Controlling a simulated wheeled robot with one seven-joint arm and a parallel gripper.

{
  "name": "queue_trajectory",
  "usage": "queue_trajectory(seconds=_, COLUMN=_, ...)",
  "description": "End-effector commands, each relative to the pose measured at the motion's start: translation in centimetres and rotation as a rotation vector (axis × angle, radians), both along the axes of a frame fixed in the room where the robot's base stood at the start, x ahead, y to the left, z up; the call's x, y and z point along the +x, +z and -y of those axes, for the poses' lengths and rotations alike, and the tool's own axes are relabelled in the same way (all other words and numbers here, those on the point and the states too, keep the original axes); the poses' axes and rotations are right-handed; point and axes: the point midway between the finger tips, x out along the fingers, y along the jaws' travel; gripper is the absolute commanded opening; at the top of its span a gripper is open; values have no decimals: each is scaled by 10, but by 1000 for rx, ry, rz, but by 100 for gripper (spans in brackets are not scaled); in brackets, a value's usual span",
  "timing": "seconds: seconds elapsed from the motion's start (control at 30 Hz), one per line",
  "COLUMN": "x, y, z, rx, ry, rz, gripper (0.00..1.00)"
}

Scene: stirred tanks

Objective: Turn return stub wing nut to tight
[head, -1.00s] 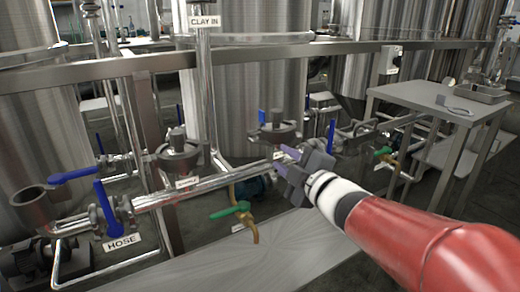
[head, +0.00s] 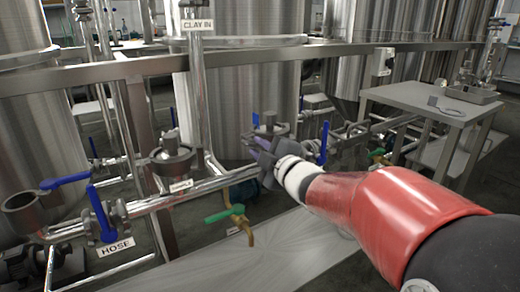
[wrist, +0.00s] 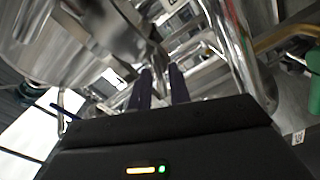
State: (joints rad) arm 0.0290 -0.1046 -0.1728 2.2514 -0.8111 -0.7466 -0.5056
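My gripper (head: 262,147) is at the pipe run, at a lidded fitting (head: 268,124) with a blue lever behind it. It also shows in the wrist view (wrist: 161,82), where its two dark fingers stand apart with a narrow gap and nothing clearly held between them. Shiny metal pipework lies just beyond the fingertips. I cannot make out the return stub wing nut for certain; my gripper and arm cover part of that fitting in the head view.
A green-handled tap (head: 238,216) hangs below. A blue lever (head: 101,213) rises by the HOSE sign (head: 115,247). A metal table (head: 412,97) stands at right.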

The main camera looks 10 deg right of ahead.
Motion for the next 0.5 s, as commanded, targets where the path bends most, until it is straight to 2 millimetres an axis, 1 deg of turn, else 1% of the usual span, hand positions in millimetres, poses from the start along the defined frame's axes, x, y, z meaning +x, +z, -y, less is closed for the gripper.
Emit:
queue_trajectory(seconds=0.03, x=0, y=0, z=0, rx=0, ry=0, rz=0, gripper=12)
queue_trajectory(seconds=0.13, x=0, y=0, z=0, rx=0, ry=0, rz=0, gripper=0)
queue_trajectory(seconds=0.5, x=0, y=0, z=0, rx=21, ry=0, rz=-7, gripper=0)
